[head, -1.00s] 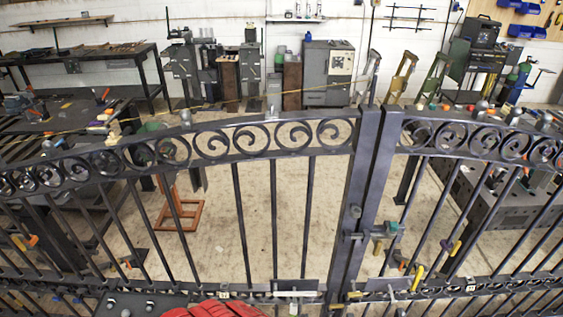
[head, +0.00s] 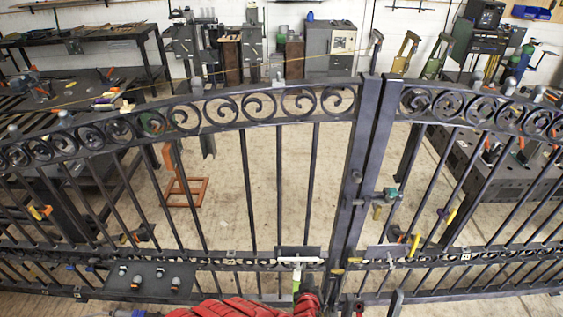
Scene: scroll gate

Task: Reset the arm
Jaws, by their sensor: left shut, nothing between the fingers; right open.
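My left gripper (head: 307,283) appears as a small dark shape at the bottom centre, in front of the gate's lower rails. It is shut and empty. My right gripper (head: 378,304) is at the bottom edge, right of the gate's middle posts; only dark finger tips show, apart and with nothing between them. The dark metal scroll gate (head: 270,108) spans the view, and its two leaves meet at upright posts (head: 361,150). I cannot tell whether either gripper touches the gate.
A dark plate with several knobs (head: 150,276) is at the lower left. A white handle (head: 298,260) is on the lower rail near my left gripper. Behind the gate, an orange stand (head: 186,190), a workbench (head: 80,40) and machines (head: 330,48) surround open floor.

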